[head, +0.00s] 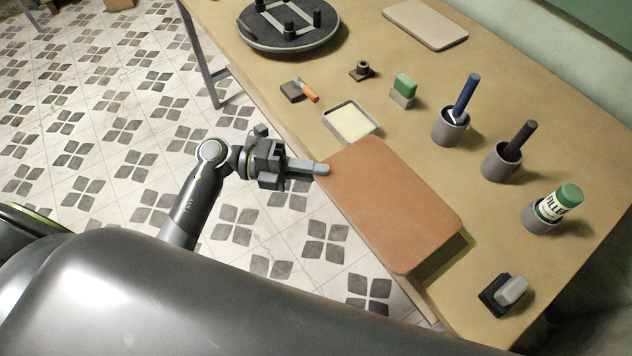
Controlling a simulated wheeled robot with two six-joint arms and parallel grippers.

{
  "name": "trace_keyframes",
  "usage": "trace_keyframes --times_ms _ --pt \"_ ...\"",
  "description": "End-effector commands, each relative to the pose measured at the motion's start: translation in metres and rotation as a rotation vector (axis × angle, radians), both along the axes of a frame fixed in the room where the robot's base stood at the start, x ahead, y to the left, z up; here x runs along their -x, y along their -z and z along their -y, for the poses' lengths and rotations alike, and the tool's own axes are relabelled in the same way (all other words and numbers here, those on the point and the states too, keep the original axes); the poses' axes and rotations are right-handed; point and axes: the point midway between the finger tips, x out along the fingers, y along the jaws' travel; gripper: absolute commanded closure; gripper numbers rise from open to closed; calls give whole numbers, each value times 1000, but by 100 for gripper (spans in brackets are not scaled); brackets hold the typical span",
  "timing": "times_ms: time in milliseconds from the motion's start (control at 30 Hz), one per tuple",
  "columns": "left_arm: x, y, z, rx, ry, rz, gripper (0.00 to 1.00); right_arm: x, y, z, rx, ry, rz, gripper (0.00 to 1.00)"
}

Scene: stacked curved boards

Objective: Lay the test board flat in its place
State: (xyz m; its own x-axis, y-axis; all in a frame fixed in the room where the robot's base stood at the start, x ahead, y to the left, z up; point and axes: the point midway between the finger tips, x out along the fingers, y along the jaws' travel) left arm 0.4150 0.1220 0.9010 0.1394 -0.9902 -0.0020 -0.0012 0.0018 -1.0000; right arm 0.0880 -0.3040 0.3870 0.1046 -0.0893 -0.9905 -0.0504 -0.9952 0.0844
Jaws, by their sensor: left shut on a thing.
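The test board looks to be the reddish-brown flat board with rounded corners (392,205) at the table's front edge. My left gripper (322,168) is shut on the board's left corner. The board's near right end casts a shadow on the table, so it seems to be held a little above the surface. A paler, thinner board (425,24) lies flat at the back of the table. My right gripper is not in view.
On the wooden table (380,90) stand a round dark fixture with posts (289,22), a shallow tray (351,121), grey cups (450,127) with tools, a filler can (557,202) and a small dark block (501,294).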

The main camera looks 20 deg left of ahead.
Motion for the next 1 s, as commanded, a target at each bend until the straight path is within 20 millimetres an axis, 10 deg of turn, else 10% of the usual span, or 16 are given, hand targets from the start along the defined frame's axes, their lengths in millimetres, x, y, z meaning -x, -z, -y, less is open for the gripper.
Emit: trace_keyframes --times_ms 1000 --pt "2 39 4 8 22 0 100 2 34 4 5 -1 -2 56"
